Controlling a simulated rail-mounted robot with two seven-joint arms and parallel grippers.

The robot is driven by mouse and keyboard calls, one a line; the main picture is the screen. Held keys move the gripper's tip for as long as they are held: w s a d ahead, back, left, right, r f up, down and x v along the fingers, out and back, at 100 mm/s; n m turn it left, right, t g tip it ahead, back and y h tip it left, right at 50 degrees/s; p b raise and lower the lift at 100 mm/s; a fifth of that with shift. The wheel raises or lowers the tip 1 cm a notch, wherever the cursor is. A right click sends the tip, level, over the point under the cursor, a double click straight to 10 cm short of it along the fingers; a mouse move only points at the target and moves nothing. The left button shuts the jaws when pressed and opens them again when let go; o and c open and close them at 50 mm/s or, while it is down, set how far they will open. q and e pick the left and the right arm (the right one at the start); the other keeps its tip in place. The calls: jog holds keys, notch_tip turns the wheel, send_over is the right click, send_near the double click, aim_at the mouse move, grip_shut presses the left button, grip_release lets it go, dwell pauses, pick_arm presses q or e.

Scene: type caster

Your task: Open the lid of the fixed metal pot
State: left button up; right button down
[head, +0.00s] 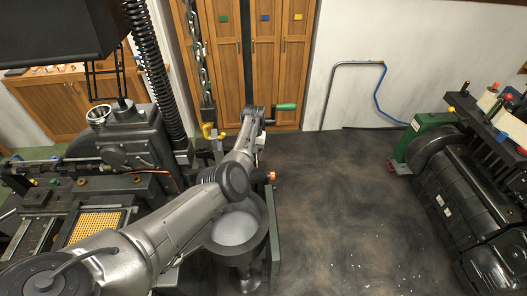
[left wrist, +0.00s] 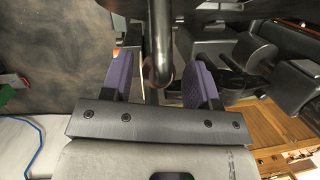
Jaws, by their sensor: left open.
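A round grey metal vessel (head: 238,228) with a wide rim stands in the lower middle of the head view, partly covered by my left arm. I take it for the pot; I cannot tell whether its pale top is a lid or its contents. My left gripper (left wrist: 160,62) is open in the left wrist view, with a purple pad on each finger. A dark rod (left wrist: 160,40) with a rounded end lies between the pads in the picture. I cannot tell whether it touches them or what it belongs to. In the head view my arm hides the fingers. My right gripper is out of view.
A dark machine (head: 128,145) stands left. A chain (head: 195,55) with a yellow hook hangs near my wrist. Another black machine (head: 470,190) stands at right.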

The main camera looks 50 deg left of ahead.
pick_arm(q)
jog(key=v, duration=0.2)
jog(key=shift+s+r, duration=0.2)
jog(key=shift+r, duration=0.3)
jog(key=w+d+r+p, duration=0.2)
jog(key=d+r, duration=0.5)
jog(key=d, duration=0.4)
jog(key=shift+w+d, duration=0.25)
jog(key=shift+w, duration=0.1)
jog(key=shift+r, duration=0.1)
